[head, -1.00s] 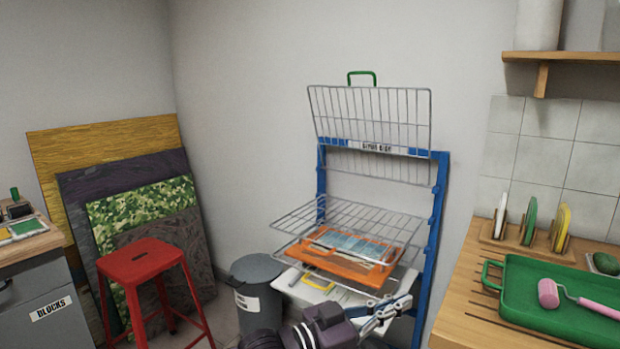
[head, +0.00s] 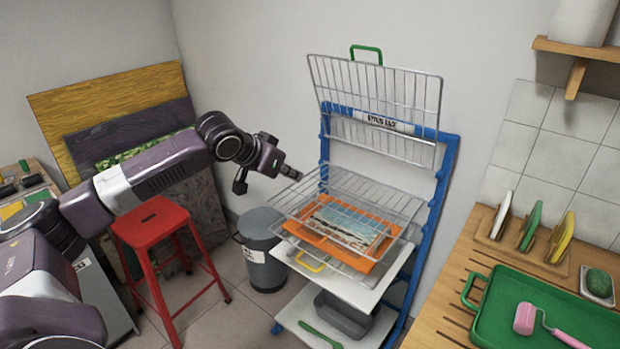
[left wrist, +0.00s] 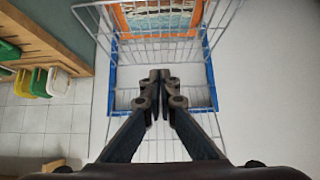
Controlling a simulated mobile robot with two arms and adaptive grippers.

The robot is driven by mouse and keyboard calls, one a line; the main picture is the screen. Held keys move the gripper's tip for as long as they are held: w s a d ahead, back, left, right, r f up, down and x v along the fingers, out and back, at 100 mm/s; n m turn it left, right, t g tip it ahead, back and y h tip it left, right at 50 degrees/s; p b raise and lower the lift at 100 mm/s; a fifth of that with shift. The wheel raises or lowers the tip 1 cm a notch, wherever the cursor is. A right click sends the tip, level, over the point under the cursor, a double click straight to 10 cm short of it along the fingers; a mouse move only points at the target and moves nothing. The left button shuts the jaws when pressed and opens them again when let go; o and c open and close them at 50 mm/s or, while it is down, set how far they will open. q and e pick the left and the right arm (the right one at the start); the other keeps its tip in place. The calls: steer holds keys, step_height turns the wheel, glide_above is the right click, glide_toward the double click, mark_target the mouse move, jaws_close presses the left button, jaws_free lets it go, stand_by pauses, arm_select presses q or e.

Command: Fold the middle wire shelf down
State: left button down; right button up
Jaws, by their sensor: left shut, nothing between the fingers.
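The blue-framed rack (head: 446,170) stands by the wall. A wire shelf (head: 375,85) at its top is tipped up, with a second upright wire panel (head: 380,140) lower behind it. Below, a wire shelf (head: 385,192) sticks out nearly level, over an orange-framed print (head: 372,265). I cannot tell for sure which panel is the middle shelf. My left gripper (head: 294,174) is shut and empty, by the left side of the level shelf; contact is unclear. In the left wrist view its closed fingers (left wrist: 161,76) show in front of the rack. My right gripper is not in view.
A red stool (head: 152,220) and a grey bin (head: 262,240) stand left of the rack, under and near my arm. A wooden counter (head: 430,335) with a green tray (head: 490,325) is at the right. A white board (head: 345,285) sits low in the rack.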

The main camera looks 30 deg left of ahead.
arm_select(q)
steer(key=w+f+p, duration=0.3)
steer(key=w+f, duration=0.1)
steer(key=f, duration=0.6)
steer(key=shift+w+d, duration=0.25)
steer(key=shift+w, duration=0.1)
